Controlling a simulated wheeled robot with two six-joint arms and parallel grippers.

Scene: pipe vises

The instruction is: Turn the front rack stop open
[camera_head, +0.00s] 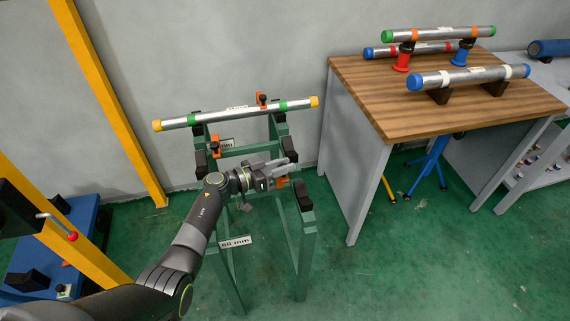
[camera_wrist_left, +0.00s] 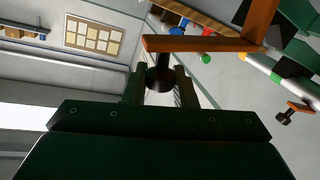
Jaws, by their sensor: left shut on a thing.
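The front rack stop is an orange bar (camera_head: 281,182) at the front rail of the green rack (camera_head: 306,240), partly hidden by my gripper. In the left wrist view its orange arm (camera_wrist_left: 200,44) runs across the top, with a black knob (camera_wrist_left: 160,78) below it. My left gripper (camera_head: 288,165) reaches over the front rail from the left, its fingers shut on either side of that knob. The wrist view shows both fingers (camera_wrist_left: 162,86) around it. My right gripper is in neither view.
A silver pipe (camera_head: 238,114) with green bands and yellow ends lies on the rack's rear rail, beside another orange stop (camera_head: 262,100). One more orange stop (camera_head: 214,147) is at left. A wooden workbench (camera_head: 440,104) with several pipes stands right. A yellow post (camera_head: 110,95) rises left.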

